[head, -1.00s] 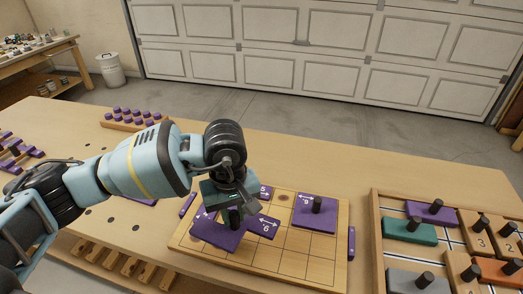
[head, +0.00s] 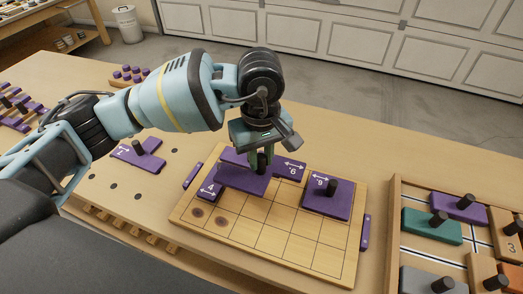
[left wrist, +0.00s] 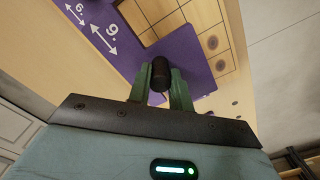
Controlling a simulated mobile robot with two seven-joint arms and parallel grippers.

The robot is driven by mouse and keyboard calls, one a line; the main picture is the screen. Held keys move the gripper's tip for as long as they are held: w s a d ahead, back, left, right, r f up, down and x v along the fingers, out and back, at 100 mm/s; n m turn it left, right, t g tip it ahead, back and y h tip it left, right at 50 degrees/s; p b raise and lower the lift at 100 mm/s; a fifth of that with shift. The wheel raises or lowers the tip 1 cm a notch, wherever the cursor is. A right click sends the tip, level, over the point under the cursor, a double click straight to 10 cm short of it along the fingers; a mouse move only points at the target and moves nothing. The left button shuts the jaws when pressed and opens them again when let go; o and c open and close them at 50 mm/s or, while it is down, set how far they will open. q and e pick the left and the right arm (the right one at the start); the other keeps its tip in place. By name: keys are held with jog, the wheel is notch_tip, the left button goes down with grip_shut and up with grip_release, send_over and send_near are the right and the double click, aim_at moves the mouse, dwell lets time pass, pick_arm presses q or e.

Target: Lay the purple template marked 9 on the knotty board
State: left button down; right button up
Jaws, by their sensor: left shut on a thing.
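My left gripper (head: 262,160) is shut on the black knob of a purple template (head: 240,180) over the back left of the knotty board (head: 285,252). Its right tab has a digit and arrow that read 9 with a dot in the left wrist view (left wrist: 175,45); from the head it looks like a 6. I cannot tell whether it touches the board. Another purple template (head: 325,203) with a knob lies on the board to its right; its mark reads 6 in the left wrist view. My right gripper is out of view.
A purple piece marked 4 (head: 208,189) is at the board's left edge, beside two dark knots. The front and middle squares are bare. A purple template (head: 140,154) lies on the bench at left. A partitioned tray (head: 392,235) of colored knobbed blocks stands at right.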

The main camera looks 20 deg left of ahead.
aim_at(260, 175)
pick_arm(q)
jog(key=shift+f, duration=0.25)
jog(key=shift+f+b, duration=1.45)
jog(key=shift+f, duration=1.35)
jog(key=shift+f+b, duration=0.45)
jog(key=shift+f, duration=0.35)
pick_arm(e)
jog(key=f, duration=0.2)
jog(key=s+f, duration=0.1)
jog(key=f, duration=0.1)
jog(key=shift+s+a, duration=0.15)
pick_arm(q)
jog(key=shift+f, duration=0.2)
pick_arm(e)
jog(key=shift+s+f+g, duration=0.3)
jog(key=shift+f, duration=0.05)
pick_arm(q)
jog(key=shift+f+b, duration=0.95)
jog(key=shift+b, duration=0.05)
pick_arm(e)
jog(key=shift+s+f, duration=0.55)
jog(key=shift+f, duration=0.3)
